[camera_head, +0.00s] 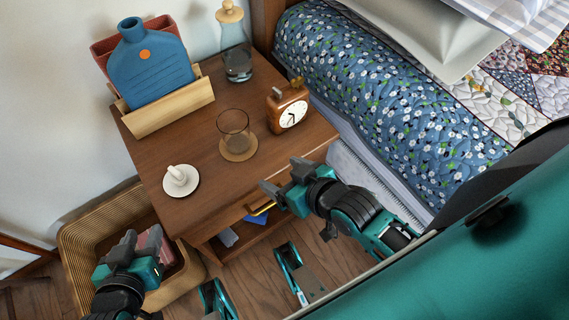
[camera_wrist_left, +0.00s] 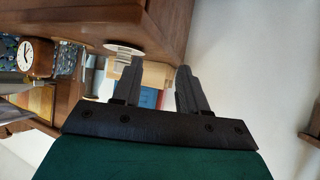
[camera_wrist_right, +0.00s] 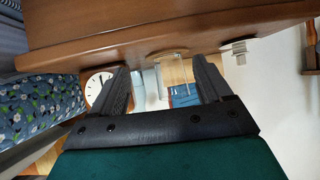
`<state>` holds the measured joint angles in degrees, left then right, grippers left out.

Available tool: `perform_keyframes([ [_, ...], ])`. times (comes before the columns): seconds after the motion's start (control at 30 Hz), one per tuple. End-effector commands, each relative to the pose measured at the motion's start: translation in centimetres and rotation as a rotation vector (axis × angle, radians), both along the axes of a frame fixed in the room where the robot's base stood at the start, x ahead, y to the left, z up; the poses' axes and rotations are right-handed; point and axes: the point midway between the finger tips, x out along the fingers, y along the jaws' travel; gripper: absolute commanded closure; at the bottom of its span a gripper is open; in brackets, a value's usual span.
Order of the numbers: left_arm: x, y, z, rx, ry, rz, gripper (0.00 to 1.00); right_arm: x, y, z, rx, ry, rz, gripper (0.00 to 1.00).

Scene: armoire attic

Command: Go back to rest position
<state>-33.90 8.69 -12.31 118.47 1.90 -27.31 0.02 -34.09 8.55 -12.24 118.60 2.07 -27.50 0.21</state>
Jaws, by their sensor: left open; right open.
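My left gripper (camera_head: 122,250) is at the lower left in the head view, over the wicker basket. Its two dark fingers (camera_wrist_left: 152,72) stand apart with nothing between them in the left wrist view. My right gripper (camera_head: 283,178) is at the front right edge of the wooden nightstand (camera_head: 200,212). Its fingers (camera_wrist_right: 160,75) are also apart and empty in the right wrist view. Both grippers appear clear of the objects on the nightstand; whether the right one touches the nightstand's edge I cannot tell.
On the nightstand stand a clock (camera_head: 288,108), a glass (camera_head: 233,128) on a coaster, a carafe (camera_head: 236,62), a white dish (camera_head: 181,181) and a wooden holder (camera_head: 170,108) with a blue bottle-shaped item (camera_head: 147,70). The wicker basket (camera_head: 82,222) is at left, the bed (camera_head: 400,95) at right.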

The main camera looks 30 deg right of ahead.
Motion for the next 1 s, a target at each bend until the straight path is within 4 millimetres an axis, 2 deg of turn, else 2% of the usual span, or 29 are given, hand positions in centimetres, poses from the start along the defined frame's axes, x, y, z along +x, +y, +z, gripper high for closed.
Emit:
perform_keyframes([
  [0.17, 0.0, 0.0, 0.6, 0.0, -0.001, 0.0, 0.57, 0.0, -0.1, 0.5, -0.005, -0.002, 0.001, 0.22],
  [0.27, 0.0, 0.1, 2.4, 0.002, -0.004, 0.001, 0.57, -0.1, -0.3, 2.1, -0.011, -0.004, -0.002, 0.22],
  [0.43, 0.0, 0.8, 6.6, 0.016, -0.014, 0.012, 0.57, -0.5, -1.2, 5.9, -0.027, -0.001, -0.017, 0.22],
  [0.6, -0.9, 2.1, 9.1, 0.04, -0.003, 0.034, 0.57, -0.9, -2.0, 8.9, -0.044, -0.002, -0.028, 0.22],
  [0.73, -1.4, 2.6, 9.9, 0.047, 0.003, 0.042, 0.57, -1.0, -2.4, 10.3, -0.052, -0.01, -0.032, 0.22],
  [1.0, -1.6, 3.0, 10.0, 0.051, 0.003, 0.051, 0.57, -1.2, -3.0, 10.2, -0.061, -0.008, -0.043, 0.22],
])
